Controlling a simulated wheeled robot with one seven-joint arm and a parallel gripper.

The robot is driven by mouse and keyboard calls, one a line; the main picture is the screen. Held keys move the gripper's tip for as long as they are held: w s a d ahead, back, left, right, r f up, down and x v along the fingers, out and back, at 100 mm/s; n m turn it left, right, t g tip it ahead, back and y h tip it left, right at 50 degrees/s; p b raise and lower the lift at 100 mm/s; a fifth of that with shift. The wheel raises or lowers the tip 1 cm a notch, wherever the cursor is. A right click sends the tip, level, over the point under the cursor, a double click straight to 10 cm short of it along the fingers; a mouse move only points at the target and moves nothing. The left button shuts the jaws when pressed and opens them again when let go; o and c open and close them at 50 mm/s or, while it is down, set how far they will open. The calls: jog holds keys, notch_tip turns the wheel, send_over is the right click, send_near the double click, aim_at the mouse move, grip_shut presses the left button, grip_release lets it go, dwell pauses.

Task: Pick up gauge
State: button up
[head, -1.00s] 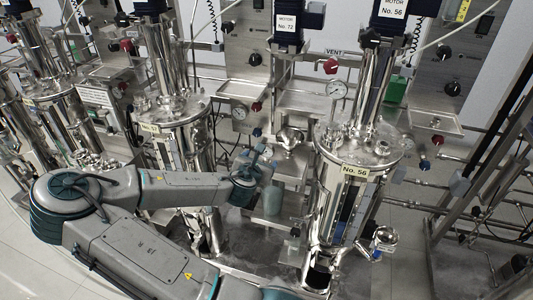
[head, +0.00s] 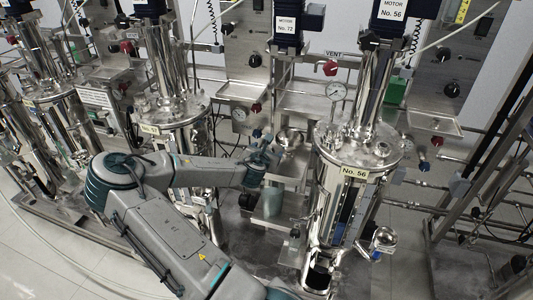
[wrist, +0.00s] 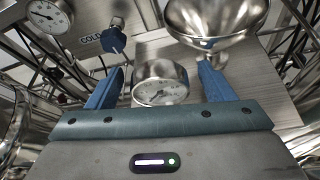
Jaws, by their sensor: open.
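A round gauge (wrist: 160,92) with a white dial and steel rim shows in the wrist view, between the two blue fingers of my gripper (wrist: 161,72). The fingers are apart, one to each side of it, and I see no clear contact. In the head view my gripper (head: 266,146) is beside the steel bowl between two vessels, and I cannot make out this gauge there. A second gauge (wrist: 48,16) is at the upper left of the wrist view. The head view shows a panel gauge (head: 239,113) and one by the No. 56 vessel (head: 336,91).
A shiny steel bowl (wrist: 215,20) is close beyond the right finger. A blue knob (wrist: 116,38) is near the left finger. In the head view the No. 56 vessel (head: 352,195) stands right of my gripper and another vessel (head: 172,115) left of it.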

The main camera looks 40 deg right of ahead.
jog(key=c, duration=1.1)
jog(key=shift+r, duration=0.1)
